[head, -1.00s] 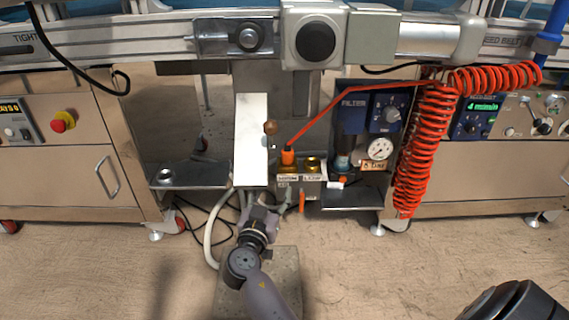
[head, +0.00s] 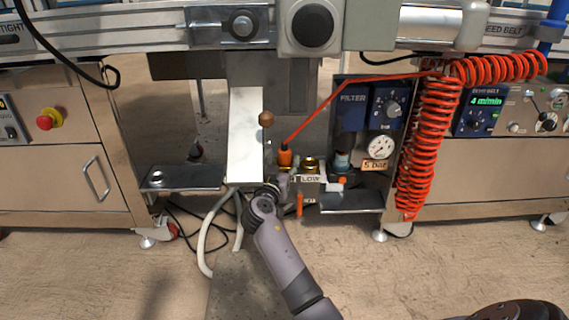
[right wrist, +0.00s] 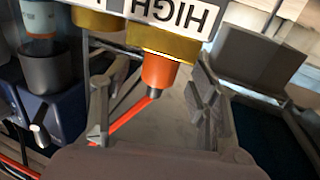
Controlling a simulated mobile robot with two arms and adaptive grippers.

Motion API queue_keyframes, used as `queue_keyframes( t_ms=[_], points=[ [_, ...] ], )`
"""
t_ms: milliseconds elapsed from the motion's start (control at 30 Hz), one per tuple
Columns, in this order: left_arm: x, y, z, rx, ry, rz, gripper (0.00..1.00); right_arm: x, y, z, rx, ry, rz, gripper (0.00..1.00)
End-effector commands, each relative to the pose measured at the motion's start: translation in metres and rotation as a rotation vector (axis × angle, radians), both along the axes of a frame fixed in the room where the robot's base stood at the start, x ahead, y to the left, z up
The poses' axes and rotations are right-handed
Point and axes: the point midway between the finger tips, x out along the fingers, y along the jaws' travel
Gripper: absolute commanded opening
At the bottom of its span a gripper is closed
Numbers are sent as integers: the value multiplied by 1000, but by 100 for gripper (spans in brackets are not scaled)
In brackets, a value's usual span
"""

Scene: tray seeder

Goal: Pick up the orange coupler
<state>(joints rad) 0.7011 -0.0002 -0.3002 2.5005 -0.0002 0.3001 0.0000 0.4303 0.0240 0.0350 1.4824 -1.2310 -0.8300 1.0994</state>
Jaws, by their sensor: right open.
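The orange coupler (head: 285,156) sits in the left brass socket of a small manifold, with a red hose rising from it to the right. In the right wrist view the coupler (right wrist: 158,72) joins a brass socket beside a label reading HIGH. My right gripper (head: 281,184) is just in front of and below the coupler in the head view and partly hides the manifold. In the wrist view its two fingers (right wrist: 152,108) are spread, one on each side of the coupler and hose, with nothing gripped. My left gripper is not in view.
A second brass socket (head: 311,164), marked LOW, is just right of the coupler. A white sloping plate (head: 245,135) and a brown ball knob (head: 266,119) stand close on the left. The filter unit (head: 352,120), gauge (head: 380,148) and coiled red hose (head: 428,140) are on the right.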

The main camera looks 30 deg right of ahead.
Motion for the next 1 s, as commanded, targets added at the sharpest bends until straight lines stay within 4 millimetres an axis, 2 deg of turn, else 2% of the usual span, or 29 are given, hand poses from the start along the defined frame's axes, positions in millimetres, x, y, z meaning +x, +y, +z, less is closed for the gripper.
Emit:
queue_keyframes(
  t_ms=[33,67,200,467,1000],
  points=[
    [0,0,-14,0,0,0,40,6,-6,-7,-4,-2,-2,55],
    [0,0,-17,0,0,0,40,9,-9,-8,-2,-1,-2,55],
    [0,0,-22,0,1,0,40,20,-20,-5,-1,0,-1,55],
    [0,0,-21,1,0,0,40,22,-22,-2,-1,1,0,55],
    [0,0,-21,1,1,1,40,22,-22,-3,-1,1,0,20]
  ],
)
